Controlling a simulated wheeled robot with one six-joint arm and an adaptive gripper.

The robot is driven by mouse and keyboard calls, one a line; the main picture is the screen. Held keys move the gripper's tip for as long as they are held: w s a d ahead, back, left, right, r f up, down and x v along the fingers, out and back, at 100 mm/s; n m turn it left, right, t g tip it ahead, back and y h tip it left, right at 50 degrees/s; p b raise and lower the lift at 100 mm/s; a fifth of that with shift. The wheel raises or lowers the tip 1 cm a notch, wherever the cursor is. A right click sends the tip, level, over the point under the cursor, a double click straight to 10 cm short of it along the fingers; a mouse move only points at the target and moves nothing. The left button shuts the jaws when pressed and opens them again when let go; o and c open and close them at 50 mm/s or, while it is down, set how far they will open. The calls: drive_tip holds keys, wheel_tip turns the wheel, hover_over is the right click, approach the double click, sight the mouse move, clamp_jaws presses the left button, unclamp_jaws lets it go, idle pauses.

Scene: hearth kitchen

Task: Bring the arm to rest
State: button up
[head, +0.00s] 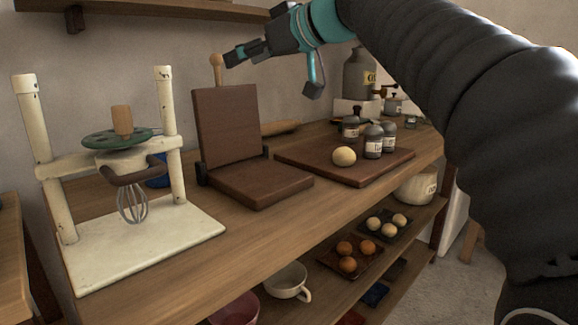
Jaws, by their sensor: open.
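My gripper (274,74) is in the upper middle of the head view, at the end of my arm. Its jaws are spread apart, with one finger reaching left and the other pointing down. Nothing is between them. It appears in the air above the counter, near the wooden knob of the upright brown press board (228,130) in the picture. I cannot tell how far it is from the knob in depth. My dark sleeved arm comes in from the right and covers part of the view there.
A wooden counter (240,235) carries a cream whisk stand (120,255), the hinged brown boards, and a dark board (300,153) with a pale ball (344,156) and jars (373,141). A wall shelf (150,12) is above left. Eggs and bowls sit on the lower shelf.

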drive_tip(key=s+d+f+m+g+h, duration=0.1)
drive_tip(key=s+d+f+m+h, duration=0.3)
drive_tip(key=f, duration=1)
drive_tip(key=s+d+f+m+h, duration=0.4)
drive_tip(key=s+d+f, duration=0.7)
drive_tip(key=s+f, duration=0.2)
drive_tip(key=s+d+f+m+g+h, duration=0.1)
drive_tip(key=s+d+f+m+h, duration=0.2)
drive_tip(key=s+d+f, duration=0.4)
wheel_tip(320, 180, down, 9)
drive_tip(key=s+m, duration=0.1)
drive_tip(key=s, duration=0.1)
drive_tip(key=shift+s+d+g+h, duration=0.3)
drive_tip(key=shift+d+h, duration=0.1)
